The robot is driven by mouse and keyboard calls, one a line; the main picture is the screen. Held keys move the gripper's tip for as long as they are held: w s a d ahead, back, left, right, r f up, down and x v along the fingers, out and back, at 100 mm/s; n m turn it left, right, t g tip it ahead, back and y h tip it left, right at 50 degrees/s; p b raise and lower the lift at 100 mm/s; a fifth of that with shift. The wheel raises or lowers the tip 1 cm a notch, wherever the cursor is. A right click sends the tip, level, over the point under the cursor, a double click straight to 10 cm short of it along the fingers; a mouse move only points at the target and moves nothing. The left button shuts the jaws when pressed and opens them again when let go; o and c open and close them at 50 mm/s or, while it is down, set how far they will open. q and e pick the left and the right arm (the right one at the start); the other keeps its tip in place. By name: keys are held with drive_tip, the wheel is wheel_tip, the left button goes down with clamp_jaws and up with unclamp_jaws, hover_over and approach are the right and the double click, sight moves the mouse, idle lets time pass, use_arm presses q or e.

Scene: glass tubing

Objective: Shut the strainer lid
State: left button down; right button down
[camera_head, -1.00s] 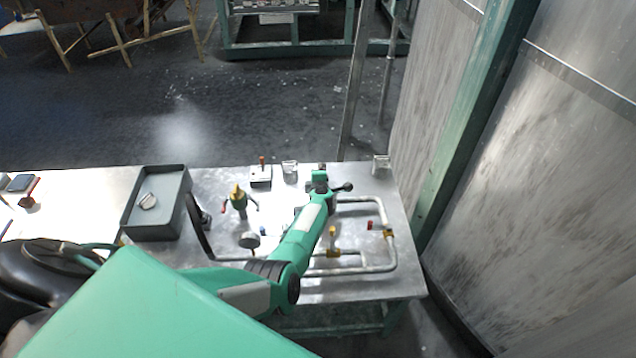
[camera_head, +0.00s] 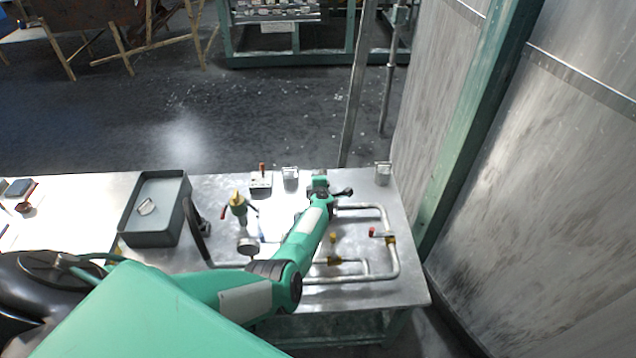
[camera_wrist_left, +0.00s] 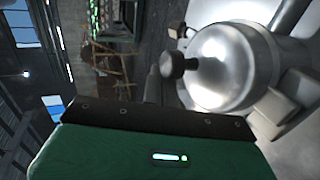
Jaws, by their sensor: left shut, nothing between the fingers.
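In the left wrist view, the strainer (camera_wrist_left: 222,68) is a shiny silver rounded vessel right of centre, with a dark round knob (camera_wrist_left: 172,66) on a short stem pointing left. My left gripper (camera_wrist_left: 152,86) shows as a narrow dark tip just left of and below the knob, shut and empty; I cannot tell whether it touches the knob. In the head view, my green left arm reaches over the bench and hides most of the strainer. A dark knobbed piece (camera_head: 345,191) sticks out right of the arm's end. Whether the lid is open is unclear. My right gripper is not in view.
Silver piping (camera_head: 393,262) with valves runs right of my arm on the metal bench (camera_head: 412,286). Small switch boxes (camera_head: 261,186) line the back edge. A metal wall rises at right.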

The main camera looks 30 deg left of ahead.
use_arm(q)
drive_tip(key=shift+r+p, duration=0.6)
drive_tip(key=shift+r, duration=0.05)
wheel_tip(320, 180, up, 13)
drive_tip(key=p, duration=0.9)
drive_tip(key=shift+f+p, duration=0.15)
drive_tip(key=shift+p, duration=0.25)
